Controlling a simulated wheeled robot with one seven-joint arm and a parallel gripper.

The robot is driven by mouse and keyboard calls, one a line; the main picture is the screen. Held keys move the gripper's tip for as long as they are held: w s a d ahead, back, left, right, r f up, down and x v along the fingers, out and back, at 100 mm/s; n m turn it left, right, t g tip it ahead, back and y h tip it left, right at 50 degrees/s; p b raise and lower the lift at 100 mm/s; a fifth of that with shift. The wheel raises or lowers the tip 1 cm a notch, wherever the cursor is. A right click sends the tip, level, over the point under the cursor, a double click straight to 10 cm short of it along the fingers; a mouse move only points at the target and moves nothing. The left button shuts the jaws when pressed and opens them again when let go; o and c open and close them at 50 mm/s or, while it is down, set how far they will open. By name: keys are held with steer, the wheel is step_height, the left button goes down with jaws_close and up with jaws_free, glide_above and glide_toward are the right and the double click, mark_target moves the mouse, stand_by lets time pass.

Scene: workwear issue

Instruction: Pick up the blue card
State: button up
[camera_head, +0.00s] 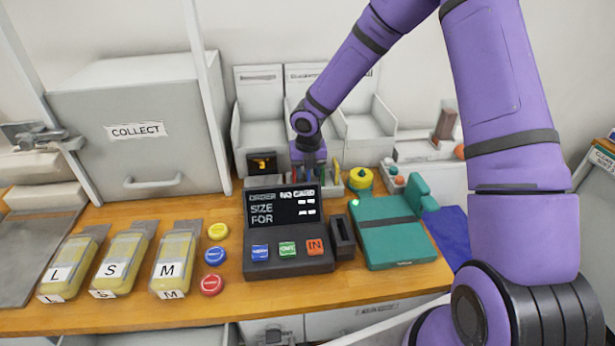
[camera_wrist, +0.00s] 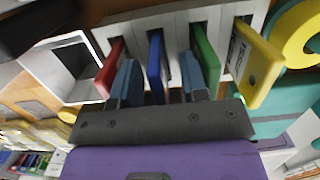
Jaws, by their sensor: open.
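The blue card (camera_wrist: 155,66) stands upright in a slot of a white rack (camera_wrist: 226,14) in the wrist view. A red card (camera_wrist: 111,67) is on its left, and a green card (camera_wrist: 205,60) and a yellow card (camera_wrist: 253,62) are on its right. My gripper (camera_wrist: 161,78) is open, with one finger on each side of the blue card. I cannot tell whether the fingers touch it. In the head view my gripper (camera_head: 309,173) is down at the rack behind the order terminal; the blue card cannot be made out there.
The order terminal (camera_head: 289,262) with a "NO CARD" screen stands in front of the rack. A card reader slot (camera_head: 342,238) and a teal case (camera_head: 392,243) are to its right. Round buttons (camera_head: 214,256) and yellow packs (camera_head: 121,262) lie left. A COLLECT cabinet (camera_head: 140,160) stands behind.

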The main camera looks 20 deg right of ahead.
jaws_close()
stand_by(0.3)
